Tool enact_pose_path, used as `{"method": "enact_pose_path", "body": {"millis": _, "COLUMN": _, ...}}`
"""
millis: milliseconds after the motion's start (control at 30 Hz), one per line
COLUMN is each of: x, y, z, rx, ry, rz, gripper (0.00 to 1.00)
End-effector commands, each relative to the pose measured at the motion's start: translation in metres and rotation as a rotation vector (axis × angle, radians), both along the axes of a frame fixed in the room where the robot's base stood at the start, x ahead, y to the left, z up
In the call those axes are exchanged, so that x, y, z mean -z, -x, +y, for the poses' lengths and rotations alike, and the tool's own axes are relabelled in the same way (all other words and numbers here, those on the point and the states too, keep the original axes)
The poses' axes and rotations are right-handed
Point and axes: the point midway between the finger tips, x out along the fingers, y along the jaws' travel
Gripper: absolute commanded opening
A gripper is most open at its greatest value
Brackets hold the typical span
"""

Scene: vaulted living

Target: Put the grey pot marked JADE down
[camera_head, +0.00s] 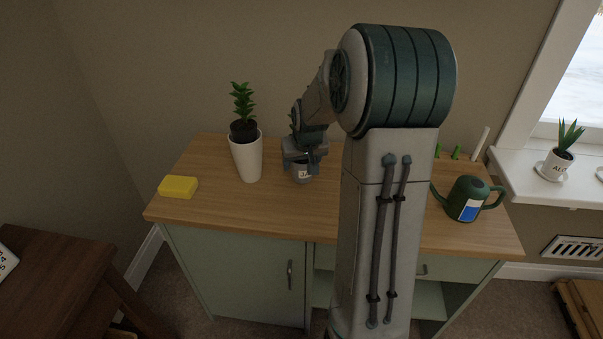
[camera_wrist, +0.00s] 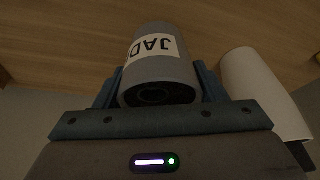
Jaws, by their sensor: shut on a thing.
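The small grey pot marked JADE (camera_head: 301,175) is over the wooden top of the green cabinet (camera_head: 270,215), near the back. Its white label faces the front, partly covered in the head view. My gripper (camera_head: 301,164) is shut on the pot, with a finger on each side. In the wrist view the pot (camera_wrist: 160,82) sits between my fingers (camera_wrist: 160,88), its dark round end toward the camera and the label reading upside down. I cannot tell whether its base touches the wood.
A tall white planter (camera_head: 248,160) with a green plant stands close left of the pot. A yellow sponge-like block (camera_head: 178,187) lies farther left. A green watering can (camera_head: 467,200) stands at the right. The front left of the top is clear; my arm hides the middle.

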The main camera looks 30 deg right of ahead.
Motion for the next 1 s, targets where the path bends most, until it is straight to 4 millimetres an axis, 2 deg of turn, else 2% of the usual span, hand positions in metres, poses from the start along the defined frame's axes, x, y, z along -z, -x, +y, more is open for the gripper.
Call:
{"method": "enact_pose_path", "body": {"millis": 300, "x": 0.038, "y": 0.0, "z": 0.0, "rx": -0.002, "ry": 0.001, "rz": 0.001, "gripper": 0.31}}
{"method": "enact_pose_path", "body": {"millis": 667, "x": 0.043, "y": 0.0, "z": 0.0, "rx": -0.001, "ry": 0.001, "rz": -0.001, "gripper": 0.31}}
{"method": "enact_pose_path", "body": {"millis": 700, "x": 0.042, "y": 0.0, "z": 0.0, "rx": -0.001, "ry": 0.0, "rz": 0.0, "gripper": 0.76}}
{"method": "enact_pose_path", "body": {"millis": 733, "x": 0.042, "y": 0.0, "z": 0.0, "rx": -0.001, "ry": 0.0, "rz": 0.0, "gripper": 0.84}}
{"method": "enact_pose_path", "body": {"millis": 1000, "x": 0.041, "y": 0.0, "z": 0.0, "rx": -0.001, "ry": 0.0, "rz": 0.001, "gripper": 0.86}}
